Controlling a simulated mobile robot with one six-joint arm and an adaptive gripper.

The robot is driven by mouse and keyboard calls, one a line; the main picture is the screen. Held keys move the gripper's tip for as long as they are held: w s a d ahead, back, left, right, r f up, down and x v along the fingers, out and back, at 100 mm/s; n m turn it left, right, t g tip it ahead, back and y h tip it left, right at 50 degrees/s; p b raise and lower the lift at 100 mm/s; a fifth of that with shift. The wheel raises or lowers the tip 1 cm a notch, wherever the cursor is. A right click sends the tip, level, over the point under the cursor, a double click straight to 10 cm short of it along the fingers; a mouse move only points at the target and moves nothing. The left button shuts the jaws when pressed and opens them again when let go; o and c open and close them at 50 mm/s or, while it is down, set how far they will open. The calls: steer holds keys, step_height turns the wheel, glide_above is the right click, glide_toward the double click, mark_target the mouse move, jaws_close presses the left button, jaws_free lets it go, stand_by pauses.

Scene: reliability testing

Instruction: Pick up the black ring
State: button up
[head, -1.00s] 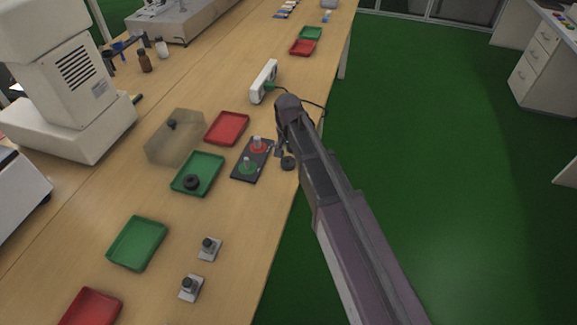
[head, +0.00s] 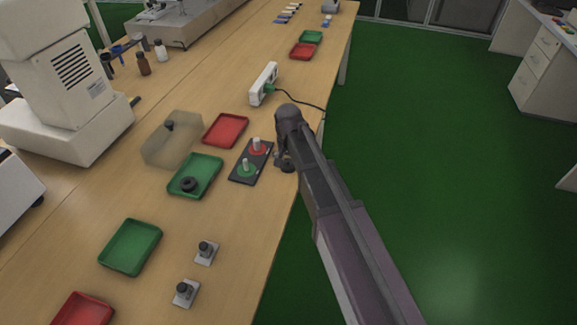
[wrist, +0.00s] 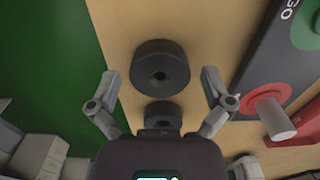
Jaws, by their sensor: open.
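A black ring (wrist: 160,68) with a small centre hole lies on the wooden table close to its edge, just beyond my fingertips in the wrist view. In the head view the black ring (head: 287,167) is partly covered by my gripper (head: 281,156). My gripper (wrist: 160,84) is open, its fingers spread to either side, with nothing held. A second dark round piece (wrist: 162,114) shows between the fingers, nearer the palm; its lower part is hidden. Another black ring (head: 189,184) lies in a green tray (head: 208,190).
A dark board (head: 238,176) with red and green discs and upright pegs lies just left of my gripper. A red tray (head: 226,130), a clear box (head: 160,150) and a white power strip (head: 263,84) are nearby. The table edge drops to green floor on the right.

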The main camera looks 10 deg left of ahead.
steer(key=c, duration=1)
steer(key=shift+r, duration=0.1)
step_height(320, 180, up, 3)
steer(key=p, duration=0.3)
steer(key=shift+r, duration=0.15)
steer(key=s+d+p, duration=0.1)
steer(key=s+d, duration=0.2)
steer(key=s, duration=0.4)
steer(key=s+d+r+p, duration=0.1)
steer(key=s+d, duration=0.3)
steer(key=s, duration=0.3)
steer(key=shift+s+r, duration=0.25)
steer(key=shift+w+a, duration=0.1)
